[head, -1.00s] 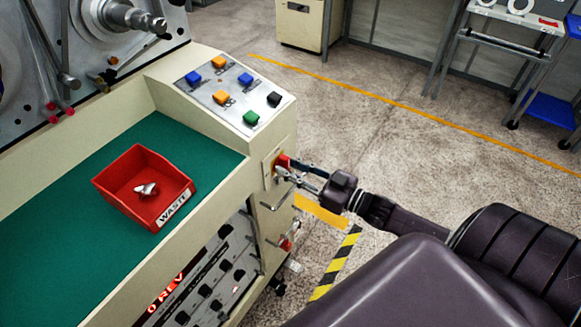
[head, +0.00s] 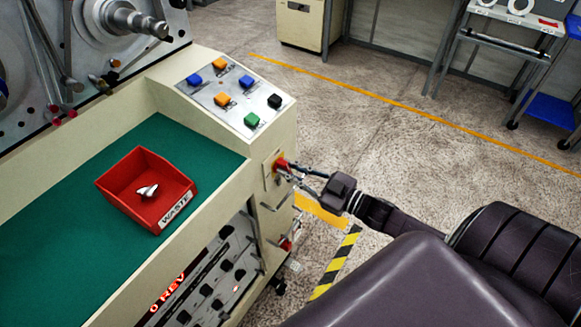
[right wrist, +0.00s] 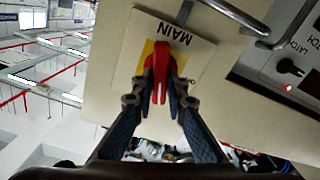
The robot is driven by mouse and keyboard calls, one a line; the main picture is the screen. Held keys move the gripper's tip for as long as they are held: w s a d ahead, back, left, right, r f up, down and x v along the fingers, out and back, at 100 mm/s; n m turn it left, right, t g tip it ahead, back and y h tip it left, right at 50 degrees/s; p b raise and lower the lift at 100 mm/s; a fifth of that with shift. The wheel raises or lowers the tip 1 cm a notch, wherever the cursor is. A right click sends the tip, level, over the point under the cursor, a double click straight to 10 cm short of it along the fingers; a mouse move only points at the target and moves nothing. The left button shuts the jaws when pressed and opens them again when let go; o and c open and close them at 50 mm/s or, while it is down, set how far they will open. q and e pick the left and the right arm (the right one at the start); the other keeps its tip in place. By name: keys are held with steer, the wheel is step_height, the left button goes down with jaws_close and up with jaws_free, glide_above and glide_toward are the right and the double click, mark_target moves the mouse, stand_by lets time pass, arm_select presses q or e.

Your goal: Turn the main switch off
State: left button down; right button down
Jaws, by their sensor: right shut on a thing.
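The main switch is a red handle (right wrist: 160,75) on a yellow backing, on a white plate marked MAIN (right wrist: 172,34). In the right wrist view the handle sits between my fingertips. In the head view the red handle (head: 281,164) shows on the end face of the cream machine. My right gripper (right wrist: 160,98) is shut on the handle, one finger on each side. In the head view the right gripper (head: 292,172) reaches in from the right, and its fingers partly hide the switch. My left gripper is in neither view.
The sloping button panel (head: 222,90) is just above the switch. A red WASTE bin (head: 165,215) holding a small metal piece stands on the green top (head: 60,240). Metal handles (head: 275,203) stick out below the switch. The floor (head: 400,140) to the right is open.

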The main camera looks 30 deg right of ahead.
steer(key=n, duration=0.3)
steer(key=shift+a, duration=0.1)
steer(key=n, duration=0.3)
steer(key=shift+f+n, duration=0.15)
steer(key=shift+n, duration=0.15)
steer(key=n, duration=0.3)
steer(key=shift+s+a+f+n, duration=0.1)
steer(key=shift+a+f+n, duration=0.05)
steer(key=shift+n, duration=0.15)
steer(key=shift+f+n+b, duration=0.1)
steer(key=shift+n+b, duration=0.6)
steer(key=shift+n, duration=1.3)
steer(key=c, duration=1.9)
jaws_free()
steer(key=shift+c, duration=0.2)
steer(key=shift+s, duration=0.1)
steer(key=v, duration=1.1)
steer(key=shift+s+d, duration=0.2)
steer(key=shift+s, duration=0.15)
